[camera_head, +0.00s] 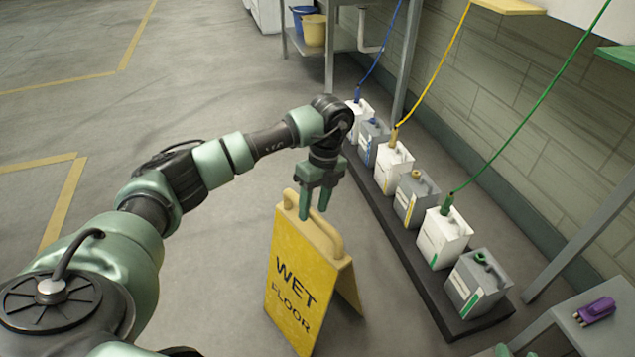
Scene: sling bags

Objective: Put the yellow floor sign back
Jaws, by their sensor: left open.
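The yellow floor sign (297,285), lettered "WET FLOOR", stands upright on the concrete floor with its two panels spread apart. It has rounded handle loops along its top. My left gripper (314,212) is open and points down at the top of the sign. Its two green fingers are at the handle, and one overlaps it in the picture. I cannot tell whether they touch the sign. Part of the sign's rear panel is hidden behind the front one. My right gripper is not clearly seen.
Several white and grey jugs (443,236) stand in a row on a dark low platform (420,275) along the wall, right of the sign. Coloured hoses hang to some. A grey table (577,335) holds a purple object (595,311). Yellow-lined floor at left is open.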

